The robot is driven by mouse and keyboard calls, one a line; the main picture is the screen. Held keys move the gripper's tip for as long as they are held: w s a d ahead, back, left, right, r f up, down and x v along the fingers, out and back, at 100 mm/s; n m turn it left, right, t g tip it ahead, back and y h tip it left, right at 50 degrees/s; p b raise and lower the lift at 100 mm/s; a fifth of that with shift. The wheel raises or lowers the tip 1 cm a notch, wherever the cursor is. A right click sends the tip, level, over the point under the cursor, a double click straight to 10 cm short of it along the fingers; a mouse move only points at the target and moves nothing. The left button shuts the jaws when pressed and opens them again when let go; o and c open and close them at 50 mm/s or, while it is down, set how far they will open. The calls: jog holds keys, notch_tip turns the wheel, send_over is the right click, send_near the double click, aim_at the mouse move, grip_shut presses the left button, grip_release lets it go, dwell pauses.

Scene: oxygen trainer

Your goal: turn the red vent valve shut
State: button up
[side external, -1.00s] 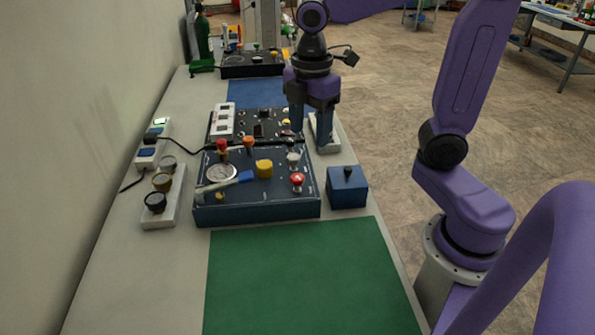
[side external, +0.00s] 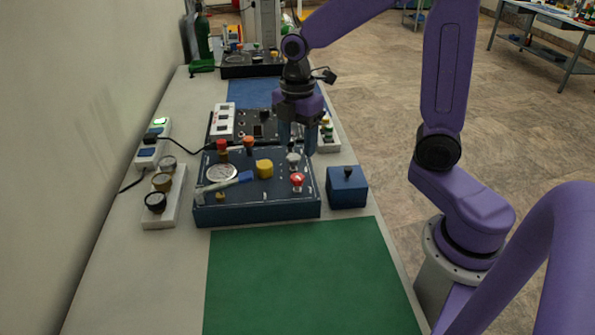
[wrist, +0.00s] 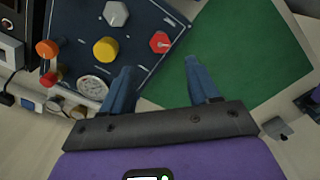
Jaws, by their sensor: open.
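A red knob (side external: 297,181) with a pale pointer mark, which looks like the vent valve, sits on the near right part of the dark blue panel (side external: 258,208). In the wrist view the red knob (wrist: 160,42) shows beyond the fingertips, roughly centred between them. My gripper (side external: 297,151) is open and empty above the far right part of the panel, behind the red knob and by the grey knob (side external: 292,159). In the wrist view both fingers of my gripper (wrist: 158,68) are apart, with nothing between them. They do not touch the red knob.
A yellow knob (side external: 264,168), an orange knob (side external: 248,143), another red knob (side external: 221,145) and a round gauge (side external: 221,172) share the panel. A blue box (side external: 347,190) with a black stick stands right of it. The green mat (side external: 310,275) in front is clear.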

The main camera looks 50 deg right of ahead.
aim_at(297, 176)
notch_tip(297, 176, down, 9)
jog(key=shift+f, duration=0.1)
dwell(0.3)
jog(key=c, duration=1)
